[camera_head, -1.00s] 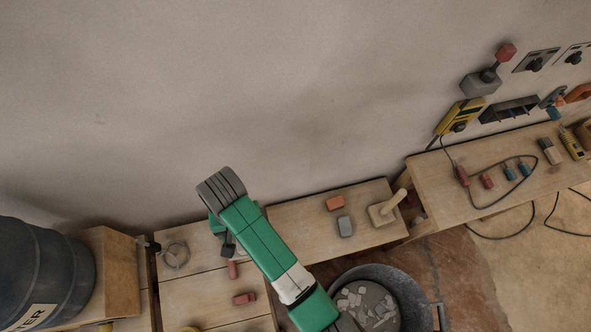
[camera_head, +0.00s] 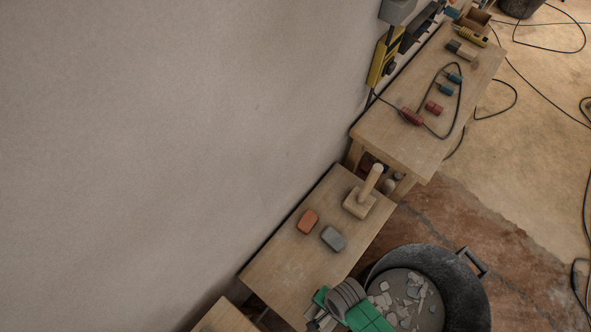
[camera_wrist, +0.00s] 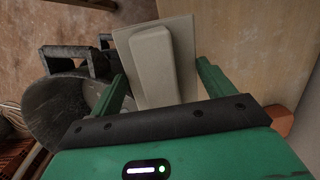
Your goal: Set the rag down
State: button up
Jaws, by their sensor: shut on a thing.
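My gripper (camera_wrist: 160,85) is shut on a pale beige rag (camera_wrist: 153,62), which looks like a flat square with a thick raised fold. One green finger is at each side of it in the wrist view. In the head view my gripper (camera_head: 318,314) is at the lower edge, by the near end of the low wooden bench (camera_head: 290,265); the rag cannot be made out clearly there. The bench top also shows beyond the rag in the wrist view (camera_wrist: 240,45). Whether the rag touches the bench, I cannot tell.
A dark bucket of rubble (camera_head: 465,290) is to the right. A wall (camera_head: 150,130) runs along the left. A second bench (camera_head: 400,140) holds tools.

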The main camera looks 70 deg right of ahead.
jog(key=shift+s+f, duration=0.15)
jog(key=shift+s, duration=0.15)
jog(key=b, duration=0.3)
send_over(291, 278)
jog(key=shift+s+d+f, duration=0.1)
jog(key=shift+s+f, duration=0.35)
jog(key=shift+f, duration=0.25)
jog(key=shift+w+d+f+b, duration=0.1)
jog(key=shift+w+f+b, duration=0.15)
jog(key=shift+f, duration=0.65)
jog(key=shift+w+d+f+b, duration=0.1)
jog(key=shift+f+b, duration=0.15)
jog(key=shift+f, duration=0.6)
jog(key=shift+f, duration=0.1)
jog(key=o, duration=0.9)
jog(key=r+p, duration=0.1)
jog(key=r, duration=0.3)
jog(key=d+r+p, duration=0.1)
jog(key=r, duration=0.3)
jog(key=r+p, duration=0.1)
jog(key=r, duration=0.3)
jog(key=shift+s+d+p, duration=0.3)
jog(key=shift+s+p, duration=0.1)
